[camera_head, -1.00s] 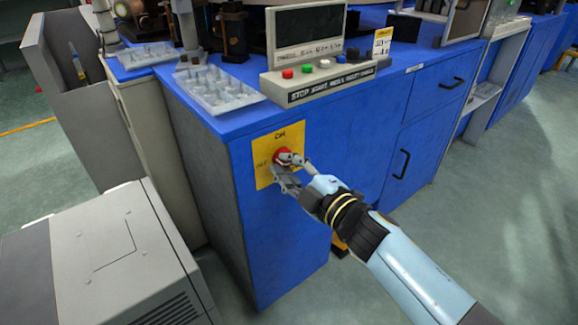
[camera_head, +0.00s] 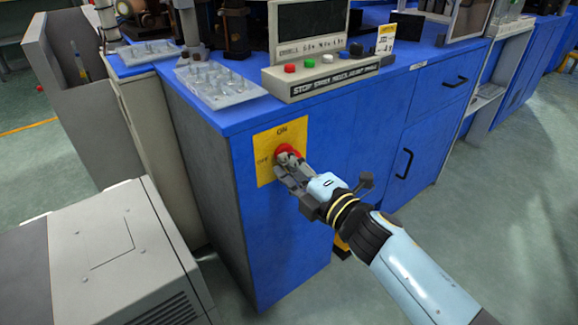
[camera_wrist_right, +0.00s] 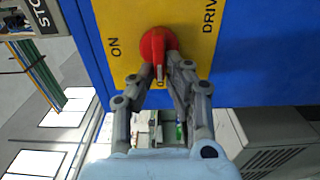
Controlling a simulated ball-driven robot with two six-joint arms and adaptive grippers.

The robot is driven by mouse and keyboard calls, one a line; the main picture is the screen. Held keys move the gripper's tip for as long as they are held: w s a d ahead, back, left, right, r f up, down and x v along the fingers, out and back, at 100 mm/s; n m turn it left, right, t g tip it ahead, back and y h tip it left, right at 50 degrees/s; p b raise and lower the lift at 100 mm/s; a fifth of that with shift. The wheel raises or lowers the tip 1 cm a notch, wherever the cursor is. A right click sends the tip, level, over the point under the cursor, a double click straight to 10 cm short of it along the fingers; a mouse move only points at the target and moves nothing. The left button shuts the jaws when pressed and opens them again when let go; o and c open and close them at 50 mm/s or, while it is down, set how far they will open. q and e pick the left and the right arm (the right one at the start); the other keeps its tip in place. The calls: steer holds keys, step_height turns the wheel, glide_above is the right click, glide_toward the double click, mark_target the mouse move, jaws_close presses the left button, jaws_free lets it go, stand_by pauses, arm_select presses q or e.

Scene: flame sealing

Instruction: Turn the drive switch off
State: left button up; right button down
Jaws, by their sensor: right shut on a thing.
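The drive switch is a round red knob (camera_head: 287,149) on a yellow plate (camera_head: 265,145) on the blue cabinet's front. The plate reads ON at the top, with a smaller label at the left. My right gripper (camera_head: 288,163) is at the knob. In the right wrist view, the red knob (camera_wrist_right: 157,43) has a raised grip with a pale line, pointing down at a partly hidden label starting with O, away from ON. The fingers of my right gripper (camera_wrist_right: 162,75) are shut on this grip, one on each side. My left gripper is not in view.
A control box (camera_head: 320,80) with coloured buttons and a clear tray (camera_head: 215,86) sit on the cabinet top (camera_head: 225,122). A grey machine (camera_head: 110,255) stands at the lower left. Open floor (camera_head: 490,230) lies at the right.

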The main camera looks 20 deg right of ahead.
steer(key=shift+f, duration=0.15)
steer(key=c, duration=1.4)
jaws_free()
steer(key=shift+o, duration=0.2)
steer(key=shift+s, duration=0.1)
steer(key=v, duration=1.2)
